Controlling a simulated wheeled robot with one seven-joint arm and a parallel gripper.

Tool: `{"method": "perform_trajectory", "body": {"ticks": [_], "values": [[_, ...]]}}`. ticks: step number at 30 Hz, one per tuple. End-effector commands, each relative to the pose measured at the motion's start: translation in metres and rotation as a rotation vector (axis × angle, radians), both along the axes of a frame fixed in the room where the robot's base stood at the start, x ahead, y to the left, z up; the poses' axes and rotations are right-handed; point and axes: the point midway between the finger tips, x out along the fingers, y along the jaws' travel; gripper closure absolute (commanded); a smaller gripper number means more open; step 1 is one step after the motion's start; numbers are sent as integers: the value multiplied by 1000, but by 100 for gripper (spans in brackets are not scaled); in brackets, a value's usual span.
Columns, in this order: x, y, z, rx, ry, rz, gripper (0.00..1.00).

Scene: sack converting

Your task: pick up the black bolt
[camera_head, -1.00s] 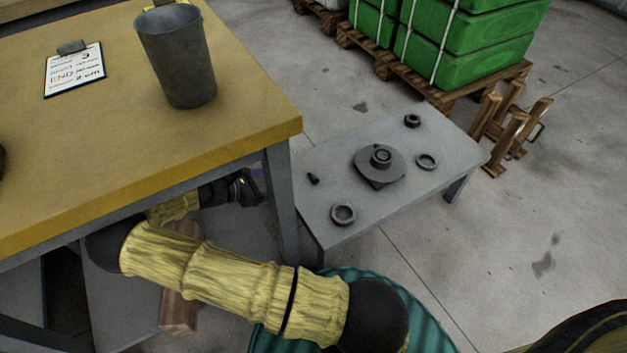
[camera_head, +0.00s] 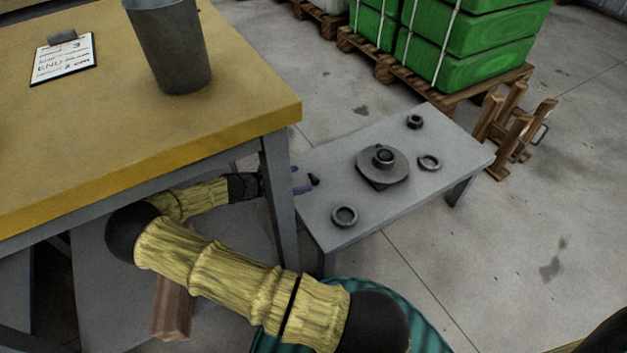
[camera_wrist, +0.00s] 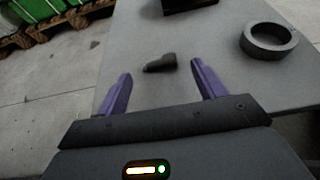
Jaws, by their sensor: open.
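The black bolt (camera_wrist: 160,63) lies on its side on the low grey table (camera_wrist: 200,20). In the wrist view it is just beyond and between the fingertips of my gripper (camera_wrist: 162,72), which is open with two purple fingers and nothing between them. In the head view my gripper (camera_head: 302,181) reaches past the workbench leg, at the left edge of the low table. The bolt (camera_head: 315,180) shows there as a small dark piece at the fingertips. Whether the fingers touch the table cannot be told.
A round flanged part (camera_head: 383,165), two rings (camera_head: 344,216) (camera_head: 429,162) and a nut (camera_head: 414,121) lie on the low table. The yellow workbench (camera_head: 150,130), with a bucket (camera_head: 172,45) and clipboard (camera_head: 63,60), overhangs my arm. Its leg (camera_head: 279,195) stands close to my gripper.

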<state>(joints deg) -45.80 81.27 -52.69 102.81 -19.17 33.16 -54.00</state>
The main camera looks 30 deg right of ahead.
Motion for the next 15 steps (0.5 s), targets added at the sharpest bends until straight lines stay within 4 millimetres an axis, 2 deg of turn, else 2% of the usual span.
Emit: {"method": "perform_trajectory", "body": {"ticks": [1, 7, 15], "values": [[-1, -9, -8, -2, 1, -4, 31], [0, -36, -18, -2, 1, -4, 31], [1, -42, -17, -1, 0, -1, 31]]}}
